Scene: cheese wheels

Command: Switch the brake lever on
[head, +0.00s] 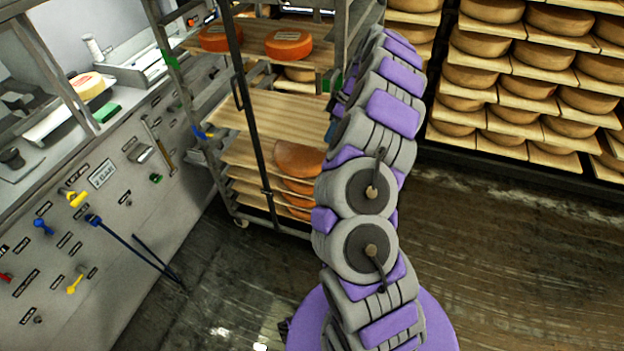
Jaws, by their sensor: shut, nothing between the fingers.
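I cannot make out which part is the brake lever. A metal rack cart (232,62) with wooden shelves stands at the centre, and one caster (241,223) shows at its lower left. A small blue part (201,132) is near the cart's left post. My arm rises from the bottom centre and covers the cart's right side. My gripper cannot be made out; the far end of the arm is hidden behind its own links.
Orange cheese wheels (289,44) sit on the cart's shelves. Cheese shelving (505,143) fills the upper right. Wet floor (500,260) is clear at right.

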